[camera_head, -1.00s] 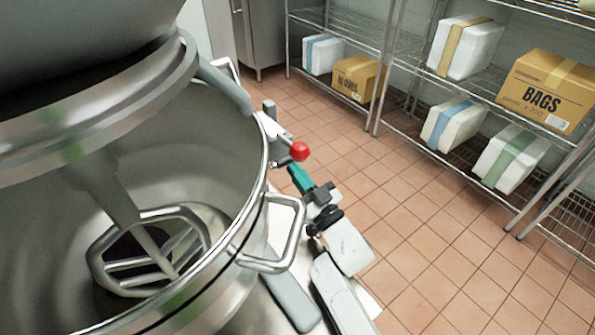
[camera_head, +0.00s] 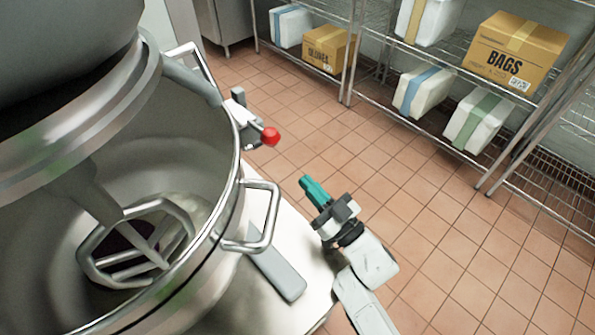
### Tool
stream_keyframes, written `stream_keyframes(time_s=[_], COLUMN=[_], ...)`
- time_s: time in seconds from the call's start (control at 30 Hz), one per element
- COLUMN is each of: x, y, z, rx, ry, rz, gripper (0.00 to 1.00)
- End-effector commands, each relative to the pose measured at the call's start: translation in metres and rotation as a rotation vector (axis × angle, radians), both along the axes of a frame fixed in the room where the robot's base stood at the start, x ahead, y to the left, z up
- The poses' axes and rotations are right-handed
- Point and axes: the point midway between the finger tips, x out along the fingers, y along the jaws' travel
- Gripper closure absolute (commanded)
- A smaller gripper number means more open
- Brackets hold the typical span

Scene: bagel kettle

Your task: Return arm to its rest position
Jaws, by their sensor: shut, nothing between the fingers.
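My gripper (camera_head: 307,183), with teal fingers, is shut and empty. It is out over the tiled floor, to the right of the mixer bowl (camera_head: 222,205) and apart from it. My white and grey arm (camera_head: 368,265) reaches up to it from the bottom of the picture. The red knob (camera_head: 270,136) of a lever on the mixer is up and left of my fingertips, with a clear gap between.
The bowl's side handle (camera_head: 268,220) sticks out toward my arm. A mixing paddle (camera_head: 140,245) is inside the bowl. Wire shelves with a bags box (camera_head: 505,68) and wrapped packages stand at the back right. The tiled floor (camera_head: 440,230) between is clear.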

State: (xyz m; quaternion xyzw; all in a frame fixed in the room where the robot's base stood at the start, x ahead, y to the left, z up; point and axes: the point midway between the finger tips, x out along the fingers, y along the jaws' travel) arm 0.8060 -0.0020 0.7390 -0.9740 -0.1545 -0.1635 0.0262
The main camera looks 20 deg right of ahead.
Motion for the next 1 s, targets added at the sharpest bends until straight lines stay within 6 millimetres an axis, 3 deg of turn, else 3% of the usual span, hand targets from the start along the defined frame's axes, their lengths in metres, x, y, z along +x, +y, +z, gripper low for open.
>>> stream_keyframes(time_s=[0.47, 0.77, 1.0], x=[-0.002, 0.006, -0.017], y=[-0.01, -0.063, -0.095], z=[0.0, -0.008, -0.032], rx=[-0.005, -0.023, -0.04], ry=[0.028, 0.278, 0.607], rz=[-0.044, -0.307, -0.456], gripper=[1.0, 1.0, 1.0])
